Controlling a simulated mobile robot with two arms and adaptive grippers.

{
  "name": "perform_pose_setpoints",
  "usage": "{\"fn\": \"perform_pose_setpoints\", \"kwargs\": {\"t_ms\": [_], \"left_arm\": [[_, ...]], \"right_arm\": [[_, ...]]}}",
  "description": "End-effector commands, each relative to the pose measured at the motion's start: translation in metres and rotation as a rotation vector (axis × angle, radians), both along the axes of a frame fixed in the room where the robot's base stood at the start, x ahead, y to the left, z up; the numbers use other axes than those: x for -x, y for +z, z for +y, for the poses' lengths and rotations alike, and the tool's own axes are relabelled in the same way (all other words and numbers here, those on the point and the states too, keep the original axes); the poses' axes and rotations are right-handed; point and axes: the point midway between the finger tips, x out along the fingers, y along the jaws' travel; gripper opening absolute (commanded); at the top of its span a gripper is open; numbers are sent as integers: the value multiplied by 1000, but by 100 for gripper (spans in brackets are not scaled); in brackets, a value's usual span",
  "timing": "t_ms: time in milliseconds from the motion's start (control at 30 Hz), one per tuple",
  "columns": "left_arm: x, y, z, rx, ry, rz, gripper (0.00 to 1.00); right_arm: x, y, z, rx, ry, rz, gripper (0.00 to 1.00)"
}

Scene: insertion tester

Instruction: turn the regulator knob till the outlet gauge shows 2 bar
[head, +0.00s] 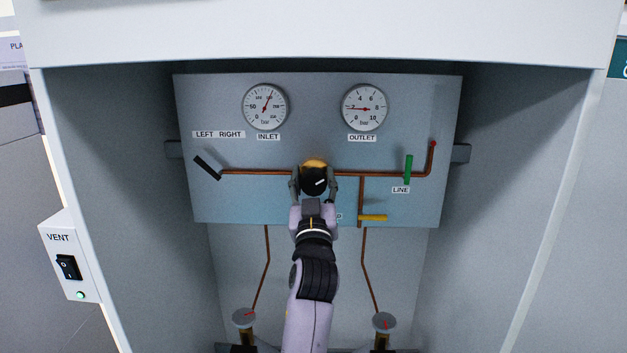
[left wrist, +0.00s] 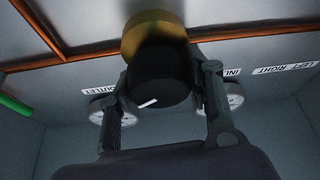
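The regulator knob (head: 314,181) is black with a white mark and sits in front of a brass body (head: 313,163) on the panel's pipe. The knob also shows in the left wrist view (left wrist: 160,82). My left gripper (head: 314,184) has one finger on each side of the knob, and its pads appear to touch the knob's sides. The white mark points right and slightly up in the head view. The outlet gauge (head: 365,107) has its red needle pointing left, at about the 2. My right gripper is not in view.
The inlet gauge (head: 265,106) has its needle pointing up and right. A black lever (head: 208,167), a green line lever (head: 408,169) and a yellow lever (head: 372,217) are on the panel (head: 230,205). A vent switch (head: 68,267) is on the left wall, with a lit green lamp.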

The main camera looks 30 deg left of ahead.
Motion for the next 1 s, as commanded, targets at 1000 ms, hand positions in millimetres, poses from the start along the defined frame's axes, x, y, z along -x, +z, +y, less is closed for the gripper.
{"fn": "perform_pose_setpoints", "kwargs": {"t_ms": [1000], "left_arm": [[0, 1, -1, -109, 0, 64, 54]], "right_arm": [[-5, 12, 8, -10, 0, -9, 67]]}}
